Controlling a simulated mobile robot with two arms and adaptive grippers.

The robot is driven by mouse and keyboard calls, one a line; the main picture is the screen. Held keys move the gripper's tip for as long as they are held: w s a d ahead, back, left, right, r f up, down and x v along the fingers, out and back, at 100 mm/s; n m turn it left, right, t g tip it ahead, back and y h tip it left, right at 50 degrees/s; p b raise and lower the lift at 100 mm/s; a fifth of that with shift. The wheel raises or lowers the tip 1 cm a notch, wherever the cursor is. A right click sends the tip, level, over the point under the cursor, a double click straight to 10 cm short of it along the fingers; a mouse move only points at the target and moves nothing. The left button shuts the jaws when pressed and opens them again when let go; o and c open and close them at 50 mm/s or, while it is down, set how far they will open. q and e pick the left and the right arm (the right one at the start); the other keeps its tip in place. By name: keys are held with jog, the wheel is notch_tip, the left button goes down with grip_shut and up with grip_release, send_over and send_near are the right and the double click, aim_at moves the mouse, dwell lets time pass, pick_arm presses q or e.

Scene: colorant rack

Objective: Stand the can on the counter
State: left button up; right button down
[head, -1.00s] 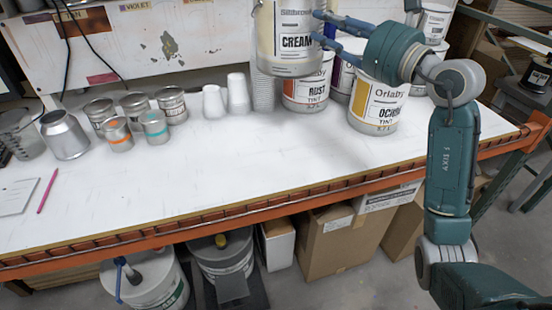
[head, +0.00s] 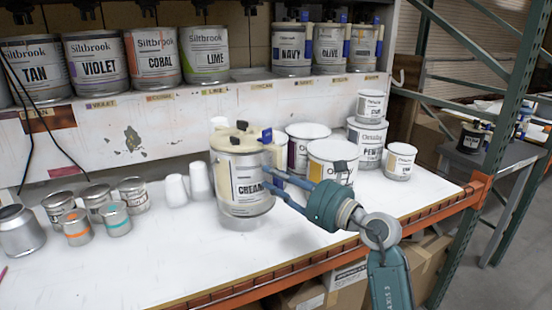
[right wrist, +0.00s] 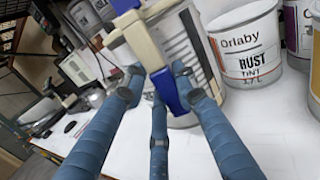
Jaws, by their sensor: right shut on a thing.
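The can (head: 238,190) is silver with a cream dispensing lid and a label reading CREAM. My left gripper is not in view.
Large tubs, one labelled RUST (right wrist: 247,52), stand close to the can's right. A shelf (head: 140,137) holds labelled cans above. The front middle of the counter is clear.

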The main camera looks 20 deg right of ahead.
notch_tip(320, 180, down, 3)
jog(key=shift+f, duration=2.65)
jog(key=c, duration=1.5)
grip_release()
jog(key=shift+s+f, duration=0.1)
jog(key=shift+f, duration=0.45)
jog(key=shift+o, duration=0.6)
jog(key=shift+s+r, duration=0.1)
jog(key=shift+r, duration=0.05)
